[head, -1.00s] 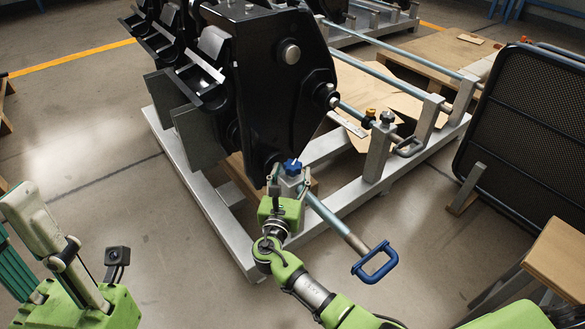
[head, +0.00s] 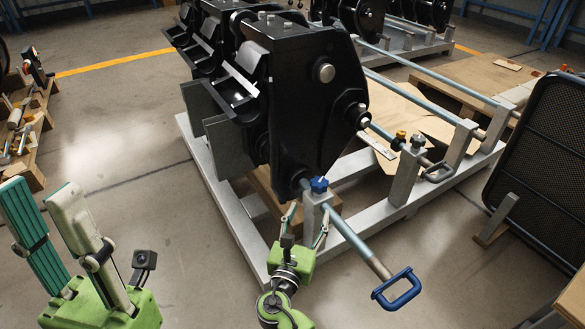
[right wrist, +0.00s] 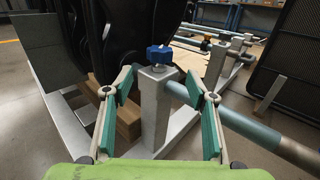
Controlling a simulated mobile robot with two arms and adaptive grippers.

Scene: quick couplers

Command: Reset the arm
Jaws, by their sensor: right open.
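My right gripper (head: 309,218) is open in front of a grey square post (head: 315,212) with a blue knob (head: 319,185) on top. In the right wrist view the open fingers (right wrist: 160,82) stand to either side of the post (right wrist: 155,112), with gaps showing, and the blue knob (right wrist: 160,53) is above them. I cannot tell how deep the post sits between them. A light-blue rod (head: 352,238) with a blue handle (head: 398,288) runs out from the post. My left gripper (head: 42,200) is open and empty at the lower left, its fingers pointing up.
A black coupler (head: 315,100) stands on a grey metal frame (head: 222,205). A black mesh panel (head: 545,150) is on the right. A wooden rack with parts (head: 30,130) is at far left. Bare floor (head: 130,150) lies between.

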